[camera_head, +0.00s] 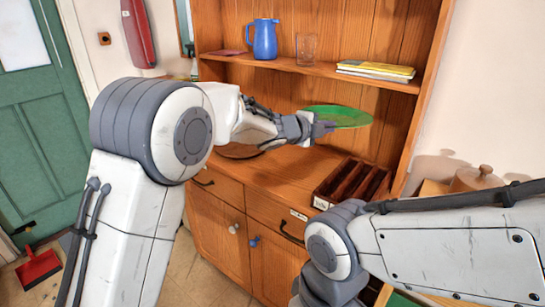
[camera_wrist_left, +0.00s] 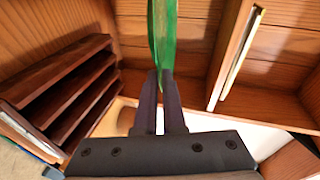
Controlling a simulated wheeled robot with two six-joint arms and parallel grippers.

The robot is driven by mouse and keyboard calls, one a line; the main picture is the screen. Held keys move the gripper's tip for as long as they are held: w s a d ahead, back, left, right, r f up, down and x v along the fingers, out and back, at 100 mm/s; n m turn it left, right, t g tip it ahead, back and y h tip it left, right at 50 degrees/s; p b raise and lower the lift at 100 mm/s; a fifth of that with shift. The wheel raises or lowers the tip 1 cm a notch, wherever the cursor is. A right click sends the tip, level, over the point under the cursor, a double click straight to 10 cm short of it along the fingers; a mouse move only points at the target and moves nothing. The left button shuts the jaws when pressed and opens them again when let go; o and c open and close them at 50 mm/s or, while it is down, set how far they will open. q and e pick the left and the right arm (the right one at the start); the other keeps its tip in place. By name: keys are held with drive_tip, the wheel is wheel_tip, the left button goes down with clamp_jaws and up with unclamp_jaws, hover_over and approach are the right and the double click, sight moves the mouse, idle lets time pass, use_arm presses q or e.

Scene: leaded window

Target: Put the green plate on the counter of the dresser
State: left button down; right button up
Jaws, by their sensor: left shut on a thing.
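The green plate (camera_head: 340,115) is held in the air above the counter (camera_head: 285,180) of the wooden dresser, below its shelf. My left gripper (camera_head: 326,125) is shut on the plate's near left edge. The left wrist view shows the two dark fingers (camera_wrist_left: 165,90) closed around the rim of the green plate (camera_wrist_left: 163,35). In the head view the plate lies nearly level and does not touch the counter. My right arm comes in from the right, low in the head view; its gripper is outside the picture.
A dark wooden slotted rack (camera_head: 352,183) stands on the counter's right part. A round brown board or plate (camera_head: 240,151) lies at the counter's left, partly hidden by my arm. The shelf above holds a blue jug (camera_head: 264,40), a glass (camera_head: 306,48) and books (camera_head: 376,71).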

use_arm(q)
drive_tip(key=shift+m, duration=0.4)
drive_tip(key=s+f+b, duration=0.1)
drive_tip(key=f+b, duration=0.1)
drive_tip(key=f, duration=0.1)
drive_tip(key=s+a+f+b, duration=0.1)
drive_tip(key=f, duration=0.2)
drive_tip(key=s+a+f+b, duration=0.1)
drive_tip(key=s+f+b, duration=0.1)
drive_tip(key=f, duration=0.1)
drive_tip(key=shift+b, duration=0.35)
hover_over(283, 190)
wheel_tip(283, 190, down, 7)
drive_tip(key=shift+r+p, duration=0.1)
drive_tip(key=shift+p, duration=0.35)
drive_tip(key=shift+w+f, duration=0.1)
drive_tip(key=shift+f, duration=2)
